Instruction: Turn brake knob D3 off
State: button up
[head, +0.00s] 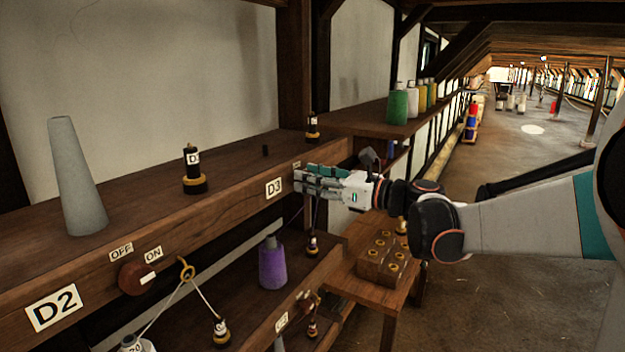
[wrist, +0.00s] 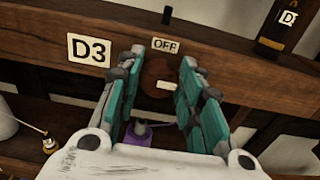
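The brake knob D3 (wrist: 156,73) is a dark reddish-brown round knob on the front of the wooden beam, below the OFF label (wrist: 165,46). Its white mark (wrist: 167,85) shows right of and below its middle. The D3 plate (wrist: 90,50) is to its left and also shows in the head view (head: 274,187). My gripper (wrist: 162,68) is open, with one finger on each side of the knob in the wrist view; I cannot tell whether they touch it. In the head view my gripper (head: 302,180) hides the knob. No ON label shows for D3.
Knob D2 (head: 136,279), with OFF and ON labels, is nearer on the same beam. A grey cone (head: 76,180) and a black bobbin (head: 193,170) stand on top. A purple spool (head: 272,264) stands below. A wooden block with holes (head: 382,262) sits below my arm.

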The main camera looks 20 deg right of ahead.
jog(key=shift+n, duration=0.4)
jog(key=shift+s+a+f+n+b, duration=0.15)
jog(key=shift+n+b, duration=0.4)
jog(key=shift+n, duration=3.75)
jog(key=shift+f+n+b, duration=0.1)
jog(key=shift+n+b, duration=0.4)
jog(key=shift+n, duration=3.8)
jog(key=o, duration=1)
